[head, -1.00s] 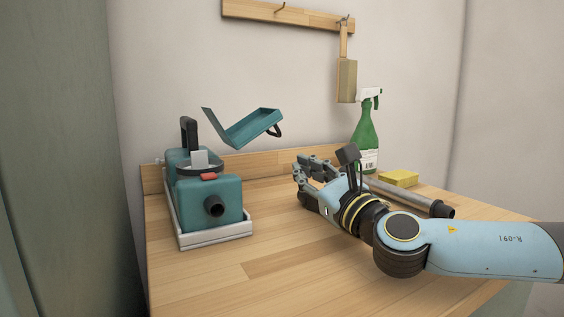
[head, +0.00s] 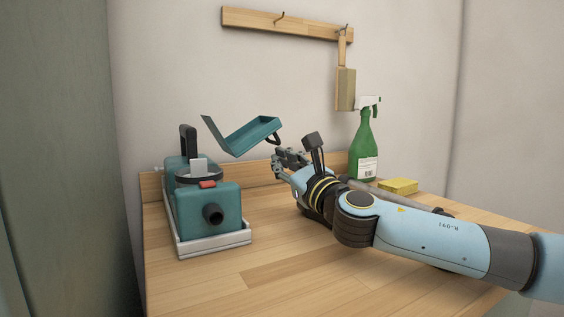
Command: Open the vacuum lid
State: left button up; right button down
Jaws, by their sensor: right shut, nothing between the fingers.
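The teal vacuum (head: 228,200) sits at the left of the wooden worktop, with a dark hose port at its front, a red catch on top and a black handle behind. Its teal lid (head: 250,132) is raised and tilted, above and to the right of the body. A dark loop (head: 273,140) hangs at the lid's right end. My right gripper (head: 282,160) is shut and empty, just below and right of that loop in the picture. I cannot tell whether it touches the lid. My left gripper is out of view.
The vacuum stands in a white tray (head: 210,245). A green spray bottle (head: 364,145), a yellow sponge (head: 398,186) and a grey tube (head: 372,190) are at the back right. A brush (head: 345,88) hangs from a wall rail (head: 250,20). The front middle of the worktop is clear.

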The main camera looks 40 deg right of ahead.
aim_at(277, 124)
jog(key=r+n+y+p, duration=0.1)
jog(key=r+n+p, duration=0.1)
jog(key=p, duration=0.3)
jog(key=r+n+p, duration=0.3)
jog(key=n+p, duration=0.1)
jog(key=r+n+y+p, duration=0.1)
jog(key=r+n+p, duration=0.1)
jog(key=p, duration=0.3)
jog(key=shift+w+a+r+n+g+y+p, duration=0.1)
jog(key=shift+a+r+n+g+y+p, duration=0.1)
jog(key=shift+a+n+g+y+p, duration=0.15)
jog(key=shift+a+r+n+p, duration=0.15)
jog(key=shift+a+n+p, duration=0.05)
jog(key=shift+n+p, duration=0.55)
jog(key=shift+w, duration=0.1)
